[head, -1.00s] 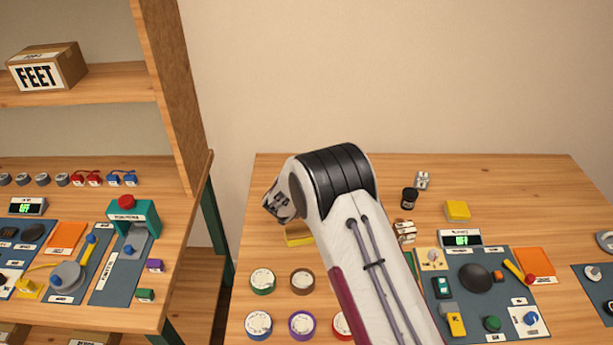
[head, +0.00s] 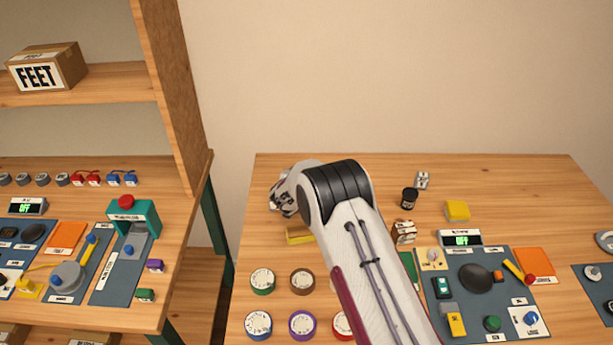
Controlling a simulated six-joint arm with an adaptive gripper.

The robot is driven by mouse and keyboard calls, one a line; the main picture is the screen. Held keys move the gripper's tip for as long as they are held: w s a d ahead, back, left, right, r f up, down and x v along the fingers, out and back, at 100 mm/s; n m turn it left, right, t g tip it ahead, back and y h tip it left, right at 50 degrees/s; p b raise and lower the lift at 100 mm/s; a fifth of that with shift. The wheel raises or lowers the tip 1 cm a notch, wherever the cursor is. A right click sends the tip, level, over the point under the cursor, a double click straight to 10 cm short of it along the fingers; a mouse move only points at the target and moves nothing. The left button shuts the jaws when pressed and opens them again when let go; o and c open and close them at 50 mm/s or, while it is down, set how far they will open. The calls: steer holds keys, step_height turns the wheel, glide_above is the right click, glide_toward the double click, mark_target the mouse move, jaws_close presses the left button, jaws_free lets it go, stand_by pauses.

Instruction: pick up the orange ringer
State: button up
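I cannot pick out the orange ringer for certain. A small orange piece (head: 498,275) sits on the right-hand dark mat, beside a black dome. A small pale twin-part piece with dark and brownish marks (head: 404,232) stands just right of my arm, too small to read. Another small silvery piece (head: 422,180) lies farther back. My gripper (head: 279,203) is at the left of the table, behind a yellow block, partly hidden by my own wrist. Its fingers are too small and covered to tell whether they are open or hold anything.
Dials with green (head: 263,281), brown (head: 302,281), blue and purple rims lie at the front left; a red-rimmed one is partly behind my arm. A black jar (head: 410,198) and a yellow block (head: 457,211) stand right. The table's back is mostly clear. A shelf unit stands left.

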stand_by(0.3)
steer(key=c, duration=1.4)
steer(key=shift+r, duration=0.1)
steer(key=shift+r, duration=5)
